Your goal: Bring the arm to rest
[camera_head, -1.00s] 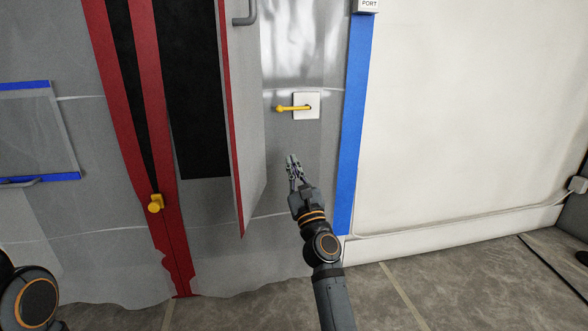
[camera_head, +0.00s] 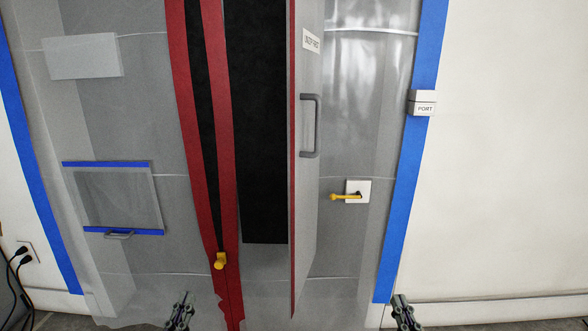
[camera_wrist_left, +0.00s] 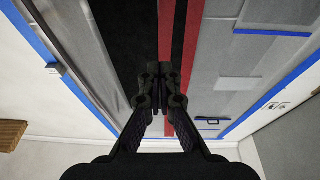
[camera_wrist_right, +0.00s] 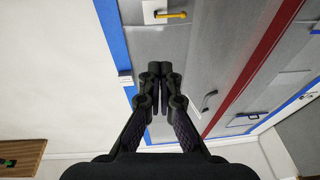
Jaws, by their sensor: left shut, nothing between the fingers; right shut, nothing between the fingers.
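My left gripper (camera_head: 180,312) shows at the bottom edge of the head view, left of the red-edged strip. It is shut and empty, and it also shows in the left wrist view (camera_wrist_left: 161,72). My right gripper (camera_head: 405,313) is at the bottom edge of the head view, by the lower end of the blue tape. It is shut and empty in the right wrist view (camera_wrist_right: 156,74). Neither gripper is seen touching anything. Most of both arms is out of the head view.
A grey sheet wall with blue tape (camera_head: 402,150) stands ahead. Its red-edged flap (camera_head: 308,200) stands open, with a grey handle (camera_head: 312,125) and a dark opening (camera_head: 258,120) behind. A yellow lever (camera_head: 346,196) sits right of it, a yellow knob (camera_head: 219,261) left. White wall (camera_head: 510,130) lies right.

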